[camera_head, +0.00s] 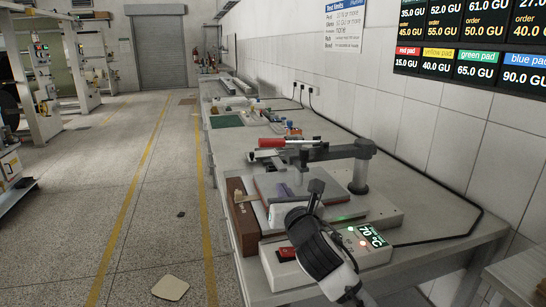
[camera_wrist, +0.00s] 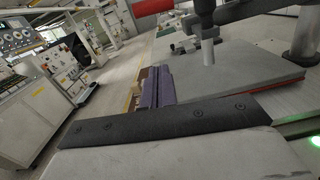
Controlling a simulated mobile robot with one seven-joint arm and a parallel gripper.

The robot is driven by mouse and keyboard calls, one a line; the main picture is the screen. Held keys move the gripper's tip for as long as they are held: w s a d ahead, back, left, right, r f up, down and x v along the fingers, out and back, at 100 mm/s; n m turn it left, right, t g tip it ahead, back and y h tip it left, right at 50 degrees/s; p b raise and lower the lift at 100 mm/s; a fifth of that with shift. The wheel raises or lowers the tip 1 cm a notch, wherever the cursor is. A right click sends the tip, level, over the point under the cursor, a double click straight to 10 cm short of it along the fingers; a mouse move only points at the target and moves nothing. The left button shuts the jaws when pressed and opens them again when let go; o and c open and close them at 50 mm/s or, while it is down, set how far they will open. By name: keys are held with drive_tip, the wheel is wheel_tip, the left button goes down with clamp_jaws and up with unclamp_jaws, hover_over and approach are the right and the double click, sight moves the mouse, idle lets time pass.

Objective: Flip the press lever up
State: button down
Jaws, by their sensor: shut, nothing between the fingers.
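The press lever has a red handle (camera_head: 272,142) and lies about level over the press, joined to a dark arm (camera_head: 325,152) that runs to an upright post (camera_head: 359,174). The red handle also shows, cut off, at the top of the wrist view (camera_wrist: 152,6). Below it is the grey press plate (camera_wrist: 235,72) with a red lower edge; a pale rod comes down from the arm onto or just above it. My gripper (camera_head: 284,190) is shut and empty, its purple fingers (camera_wrist: 154,82) together, lower than the red handle and apart from it. Part of the press is hidden behind my arm.
A control box with a lit display (camera_head: 362,238) stands at the bench's near end. A brown block (camera_head: 240,222) lies along the press's left side. Small items and a green mat (camera_head: 226,121) lie farther back.

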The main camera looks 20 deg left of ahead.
sight(271, 142)
drive_tip(key=p+x, duration=0.3)
drive_tip(key=x, duration=0.6)
drive_tip(key=shift+w+a+r, duration=0.1)
drive_tip(key=shift+w+a, duration=0.15)
drive_tip(key=shift+w+a+r+p, duration=0.1)
drive_tip(key=shift+w+r+p, duration=0.1)
drive_tip(key=shift+r+p, duration=0.3)
drive_tip(key=shift+w+r+p, duration=0.2)
drive_tip(key=shift+r, duration=0.55)
drive_tip(key=shift+w+a+r+p, duration=0.1)
drive_tip(key=shift+w+r+p, duration=0.1)
drive_tip(key=shift+r+p, duration=0.3)
drive_tip(key=shift+r, duration=0.2)
drive_tip(key=shift+r+m+p, duration=0.4)
drive_tip(key=shift+r+m, duration=0.7)
drive_tip(key=shift+r, duration=0.4)
drive_tip(key=w+d+r+m+p, duration=0.2)
drive_tip(key=w+d+r+m, duration=0.1)
drive_tip(key=r+m, duration=0.3)
drive_tip(key=w+d+r+m+h+p, duration=0.1)
drive_tip(key=w+d+r+m+p, duration=0.1)
drive_tip(key=d+r+m, duration=0.4)
drive_tip(key=shift+w+r+m+p, duration=0.35)
drive_tip(key=shift+w+m+p, duration=0.05)
drive_tip(key=shift+m+p, duration=0.5)
drive_tip(key=shift+d, duration=0.1)
